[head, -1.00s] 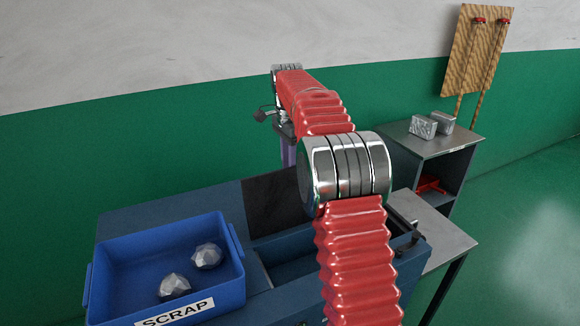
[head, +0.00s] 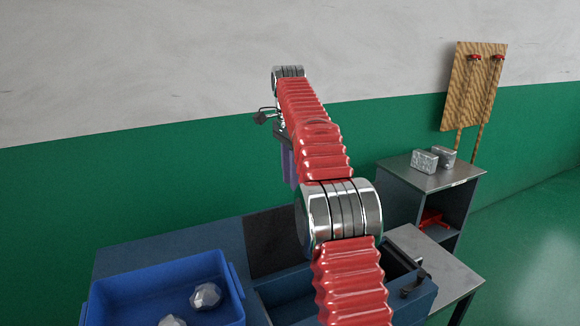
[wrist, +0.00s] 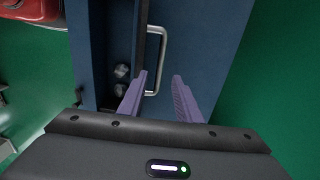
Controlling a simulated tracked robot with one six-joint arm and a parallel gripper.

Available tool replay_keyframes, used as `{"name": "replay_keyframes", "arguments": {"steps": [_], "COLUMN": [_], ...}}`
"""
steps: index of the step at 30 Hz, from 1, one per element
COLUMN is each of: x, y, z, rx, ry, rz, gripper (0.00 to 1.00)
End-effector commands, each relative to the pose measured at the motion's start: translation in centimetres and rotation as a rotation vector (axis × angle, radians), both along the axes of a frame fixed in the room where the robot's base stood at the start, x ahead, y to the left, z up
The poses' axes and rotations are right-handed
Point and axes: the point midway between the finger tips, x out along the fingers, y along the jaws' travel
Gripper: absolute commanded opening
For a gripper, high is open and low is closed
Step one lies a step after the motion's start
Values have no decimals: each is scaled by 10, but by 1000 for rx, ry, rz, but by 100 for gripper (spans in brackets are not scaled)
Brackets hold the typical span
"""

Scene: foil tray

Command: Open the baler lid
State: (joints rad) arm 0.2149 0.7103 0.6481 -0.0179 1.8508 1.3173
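The blue baler (head: 225,240) stands below my arm in the head view, with a black panel (head: 272,240) at its back and a recess in front. In the wrist view a silver U-shaped handle (wrist: 162,48) is fixed to a blue panel (wrist: 205,55). Whether this panel is the lid is not clear. The handle's lower end lies close to the left finger; contact cannot be told. In the head view my gripper (head: 288,162) is partly hidden by my arm, and the handle is not visible.
A blue scrap bin (head: 120,290) holds crumpled foil balls (head: 206,296) at the left. At the right, a shelf unit (head: 465,182) carries silver blocks (head: 424,161). A wooden board (head: 476,85) hangs on the wall. Small grey lumps (wrist: 122,72) show in a dark gap left of the handle.

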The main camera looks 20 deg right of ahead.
Motion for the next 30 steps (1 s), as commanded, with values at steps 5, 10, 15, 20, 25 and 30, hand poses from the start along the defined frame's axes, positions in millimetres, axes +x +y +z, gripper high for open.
{"name": "replay_keyframes", "arguments": {"steps": [5, 10, 15, 20, 25, 30], "x": [2, 3, 3, 2, 2, 2], "y": [1, 4, 5, 6, 6, 6], "z": [10, 19, 26, 29, 29, 29], "rx": [0, 0, 1, 1, 1, 1], "ry": [0, -1, 0, 0, 0, 0], "rz": [3, 7, 8, 9, 9, 11], "gripper": [31, 31, 31, 31, 31, 24]}}
